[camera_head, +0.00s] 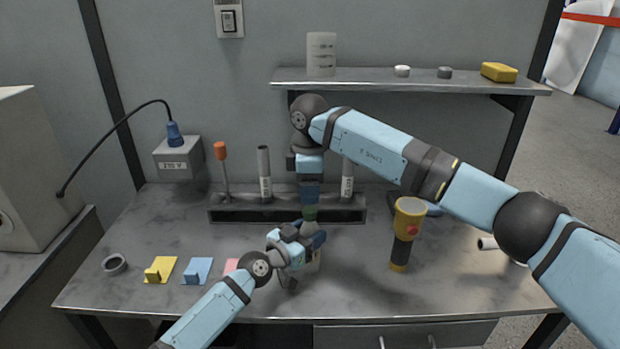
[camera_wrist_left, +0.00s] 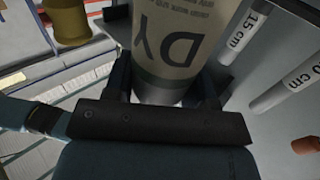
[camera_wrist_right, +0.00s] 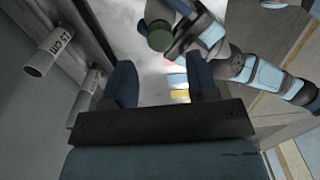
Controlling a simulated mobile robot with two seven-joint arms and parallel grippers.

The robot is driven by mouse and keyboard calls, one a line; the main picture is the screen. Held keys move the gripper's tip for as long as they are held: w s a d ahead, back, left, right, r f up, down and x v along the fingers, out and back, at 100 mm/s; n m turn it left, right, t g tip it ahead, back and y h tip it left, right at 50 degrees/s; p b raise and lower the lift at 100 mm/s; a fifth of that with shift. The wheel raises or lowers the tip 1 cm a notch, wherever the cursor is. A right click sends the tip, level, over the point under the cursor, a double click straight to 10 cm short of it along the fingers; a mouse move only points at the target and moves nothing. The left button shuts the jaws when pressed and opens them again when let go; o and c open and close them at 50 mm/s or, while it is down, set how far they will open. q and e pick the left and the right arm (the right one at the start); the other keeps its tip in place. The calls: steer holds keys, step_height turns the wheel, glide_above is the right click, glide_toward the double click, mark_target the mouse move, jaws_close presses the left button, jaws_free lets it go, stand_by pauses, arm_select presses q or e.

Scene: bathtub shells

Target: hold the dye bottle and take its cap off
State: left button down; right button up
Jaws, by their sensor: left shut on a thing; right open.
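In the left wrist view the pale bottle (camera_wrist_left: 172,40) shows large letters "DY" between the fingers. Its green cap (camera_head: 310,213) is on top, and the cap also shows in the right wrist view (camera_wrist_right: 160,36).
A dark rack (camera_head: 240,214) with a screwdriver and labelled tubes stands behind. A yellow flashlight (camera_head: 408,222) stands close to the right. Coloured pieces (camera_head: 160,270) and a grey ring (camera_head: 114,264) lie at left. A shelf (camera_head: 420,82) hangs above the back.

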mark_target(310, 209)
step_height(310, 209, down, 6)
steer(key=shift+r, duration=0.15)
steer(key=shift+c, duration=0.5)
